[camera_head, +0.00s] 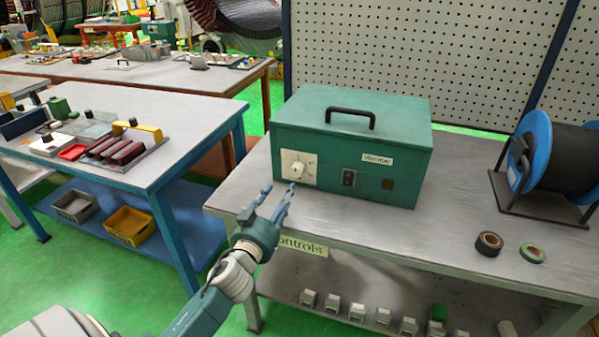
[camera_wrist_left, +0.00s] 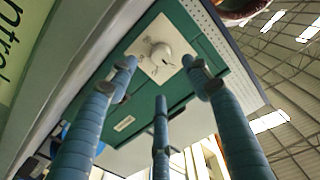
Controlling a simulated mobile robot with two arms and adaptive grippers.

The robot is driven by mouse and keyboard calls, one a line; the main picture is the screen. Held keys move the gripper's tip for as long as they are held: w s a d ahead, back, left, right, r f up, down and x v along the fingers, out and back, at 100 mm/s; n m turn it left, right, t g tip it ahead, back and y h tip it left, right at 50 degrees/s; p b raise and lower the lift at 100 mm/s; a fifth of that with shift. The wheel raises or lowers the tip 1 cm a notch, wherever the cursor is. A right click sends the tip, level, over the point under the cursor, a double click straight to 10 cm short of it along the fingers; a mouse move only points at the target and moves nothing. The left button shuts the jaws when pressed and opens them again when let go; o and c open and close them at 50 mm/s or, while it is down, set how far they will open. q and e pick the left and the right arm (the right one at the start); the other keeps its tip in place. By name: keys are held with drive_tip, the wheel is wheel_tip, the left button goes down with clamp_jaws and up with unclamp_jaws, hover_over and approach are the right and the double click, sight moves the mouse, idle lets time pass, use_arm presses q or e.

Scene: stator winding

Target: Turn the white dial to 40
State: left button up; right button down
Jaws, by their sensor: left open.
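The white dial (camera_head: 298,169) is on a pale square plate at the left of the front face of a green metal box (camera_head: 330,135). The box has a black top handle and stands on a grey workbench. My left gripper (camera_head: 277,190) is open and empty, just in front of and slightly left of the dial, with its fingers pointing at the box. In the left wrist view the dial (camera_wrist_left: 161,54) shows beyond the spread fingers (camera_wrist_left: 160,90), apart from them. The dial's markings are too small to read. My right gripper is not in view.
The box front also has a black switch (camera_head: 348,178) and a label (camera_head: 377,159). Tape rolls (camera_head: 489,243) and a blue cable reel (camera_head: 545,160) are at the bench's right. The bench top (camera_head: 440,215) right of the box is mostly clear. A perforated panel (camera_head: 420,50) stands behind.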

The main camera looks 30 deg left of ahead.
sight(296, 173)
use_arm(q)
drive_tip(key=w, duration=0.2)
drive_tip(key=w+r, duration=0.1)
drive_tip(key=shift+w+a+r+p, duration=0.1)
drive_tip(key=shift+w+a+p, duration=0.15)
drive_tip(key=shift+w+p, duration=0.1)
drive_tip(key=x, duration=0.4)
drive_tip(key=shift+w+f, duration=0.2)
drive_tip(key=shift+f, duration=0.15)
drive_tip(key=shift+w+a, duration=0.15)
drive_tip(key=shift+w, duration=0.3)
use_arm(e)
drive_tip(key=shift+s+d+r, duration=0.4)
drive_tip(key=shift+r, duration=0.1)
use_arm(q)
drive_tip(key=c, duration=1.2)
drive_tip(key=shift+o, duration=0.2)
